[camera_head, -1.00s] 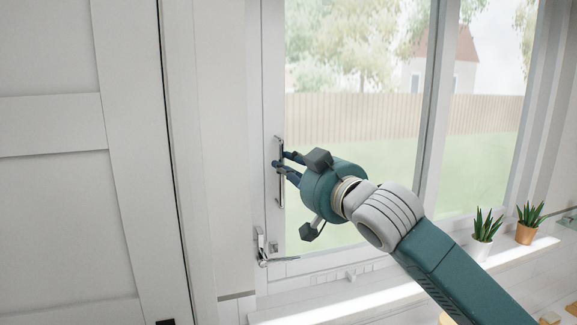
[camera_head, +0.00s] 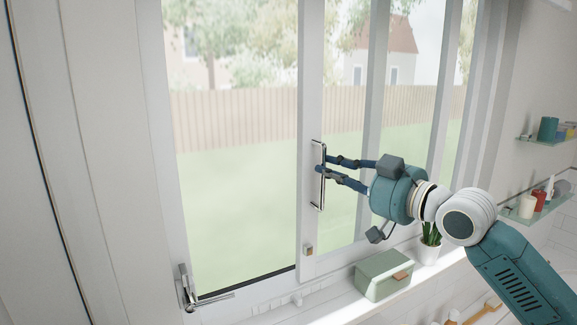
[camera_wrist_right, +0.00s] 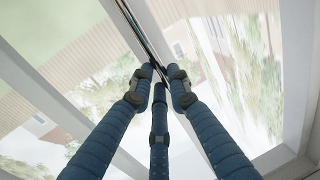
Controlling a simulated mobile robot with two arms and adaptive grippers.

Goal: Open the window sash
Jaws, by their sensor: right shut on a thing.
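The window sash (camera_head: 310,110) is a white frame with glass, standing well to the right of the window's left jamb (camera_head: 165,150). A wide gap shows at the left between them. A slim upright metal handle (camera_head: 321,197) is on the sash's left stile. My right gripper (camera_head: 322,166) is shut on the handle, its dark blue fingers reaching in from the right. In the right wrist view the fingers (camera_wrist_right: 158,80) close together at the thin dark handle bar (camera_wrist_right: 132,18). My left gripper is not in view.
A silver lever latch (camera_head: 190,292) is at the frame's lower left corner. A green box (camera_head: 383,275) and a potted plant (camera_head: 429,250) stand on the sill below my right arm. Glass shelves with bottles (camera_head: 540,200) are on the right wall.

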